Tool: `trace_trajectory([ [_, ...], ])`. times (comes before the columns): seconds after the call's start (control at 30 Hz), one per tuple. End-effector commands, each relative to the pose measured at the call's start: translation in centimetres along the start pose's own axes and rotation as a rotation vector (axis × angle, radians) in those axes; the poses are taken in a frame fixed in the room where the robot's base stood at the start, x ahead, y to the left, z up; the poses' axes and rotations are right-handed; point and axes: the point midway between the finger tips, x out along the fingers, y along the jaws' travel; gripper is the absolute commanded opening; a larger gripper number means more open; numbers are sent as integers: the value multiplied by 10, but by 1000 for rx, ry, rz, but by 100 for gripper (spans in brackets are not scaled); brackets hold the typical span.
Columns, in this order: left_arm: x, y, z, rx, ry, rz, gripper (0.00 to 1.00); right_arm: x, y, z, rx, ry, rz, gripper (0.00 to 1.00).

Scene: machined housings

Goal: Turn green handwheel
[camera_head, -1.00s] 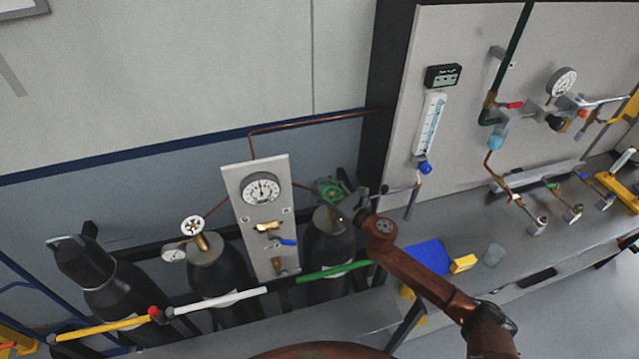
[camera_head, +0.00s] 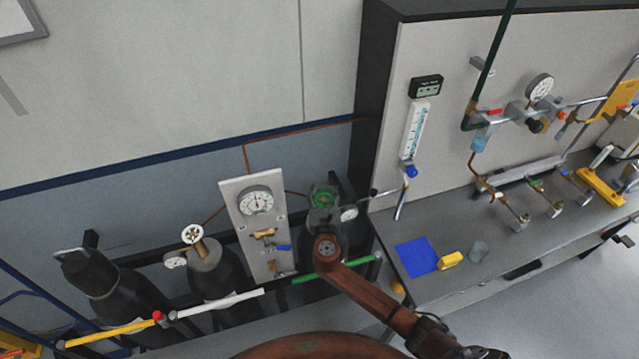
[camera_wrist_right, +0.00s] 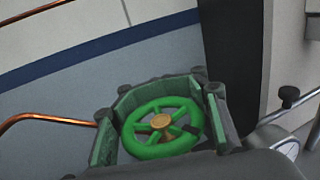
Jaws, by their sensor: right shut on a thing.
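The green handwheel (camera_head: 324,197) sits on top of the dark gas cylinder just right of the white gauge panel in the head view. In the right wrist view the handwheel (camera_wrist_right: 160,127) shows as a green ring with spokes and a brass hub. My right gripper (camera_wrist_right: 162,122) has its fingers on either side of the wheel's rim and is shut on it. In the head view my right gripper (camera_head: 325,205) is small and partly merges with the wheel. My rust-coloured right arm reaches up from the lower right. My left gripper is not in view.
A gauge panel (camera_head: 256,222) stands left of the wheel, with a white handwheel (camera_head: 192,234) on another cylinder beyond it. A green bar (camera_head: 335,270) crosses the front of the cylinders. A bench with a blue sheet (camera_head: 417,257) lies to the right.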

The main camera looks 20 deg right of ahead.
Motion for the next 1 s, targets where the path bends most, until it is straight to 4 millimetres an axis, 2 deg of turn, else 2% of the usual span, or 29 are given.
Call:
trace_trajectory([
  [0.03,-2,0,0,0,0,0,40,-2,0,-5,0,9,-33,3],
  [0.4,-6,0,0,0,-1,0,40,-4,-9,-7,-2,10,-196,3],
  [0.97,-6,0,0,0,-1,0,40,-4,-11,-8,-1,12,-224,3],
  [1.0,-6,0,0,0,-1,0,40,-4,-11,-8,-1,12,-224,29],
])
